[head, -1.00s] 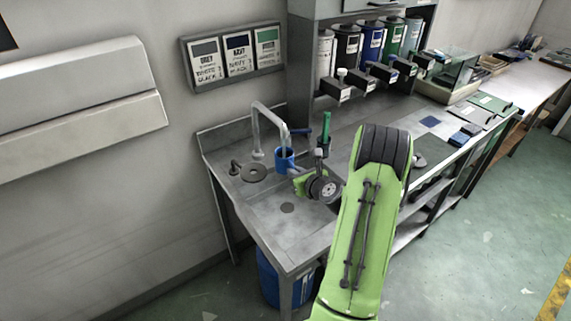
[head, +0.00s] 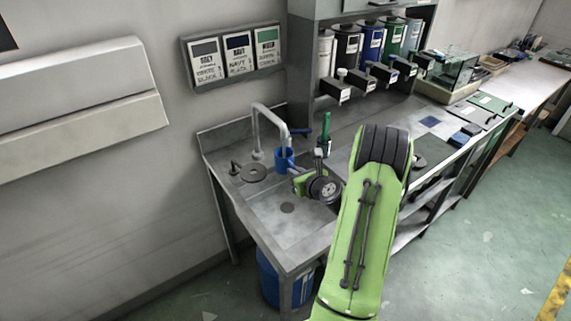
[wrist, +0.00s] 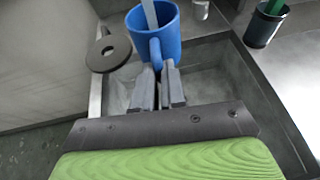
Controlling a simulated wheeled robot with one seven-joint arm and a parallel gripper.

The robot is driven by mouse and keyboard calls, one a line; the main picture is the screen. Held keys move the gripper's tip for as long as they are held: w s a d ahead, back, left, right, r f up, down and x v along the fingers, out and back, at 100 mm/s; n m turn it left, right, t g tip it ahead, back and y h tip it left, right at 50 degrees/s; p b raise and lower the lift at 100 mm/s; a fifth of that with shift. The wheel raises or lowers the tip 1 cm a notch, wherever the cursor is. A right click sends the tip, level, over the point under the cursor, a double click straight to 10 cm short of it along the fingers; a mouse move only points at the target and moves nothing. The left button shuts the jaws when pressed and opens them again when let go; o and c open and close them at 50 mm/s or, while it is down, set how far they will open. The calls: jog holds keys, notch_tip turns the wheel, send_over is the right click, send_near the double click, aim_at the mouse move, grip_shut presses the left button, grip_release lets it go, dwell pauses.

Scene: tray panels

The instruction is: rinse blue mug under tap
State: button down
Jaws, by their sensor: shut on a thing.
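The blue mug (head: 285,160) is upright under the spout of the grey tap (head: 268,118), above the sink basin (head: 285,222). In the wrist view the mug (wrist: 168,38) shows its handle towards me, and the tap's spout (wrist: 150,14) comes down into or just over its mouth. My gripper (wrist: 159,72) is shut on the mug's handle. In the head view my gripper (head: 294,170) is partly hidden by my wrist. No water can be made out, and the inside of the mug is mostly hidden.
A grey disc (head: 253,174) lies on the sink's left ledge, near a small dark fitting (head: 234,168). A dark cup with a green item (wrist: 266,22) stands right of the mug. Dispensers (head: 372,48) line the back shelf, above the counter.

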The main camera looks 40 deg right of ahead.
jog(key=shift+s, duration=0.1)
dwell(0.5)
jog(key=s+a+b, duration=0.1)
jog(key=s+b, duration=0.3)
jog(key=s, duration=0.4)
jog(key=shift+s, duration=0.4)
dwell(0.8)
jog(key=s+r+p, duration=0.4)
jog(key=s+r, duration=0.1)
jog(key=r, duration=0.1)
jog(key=shift+a, duration=0.3)
dwell(0.6)
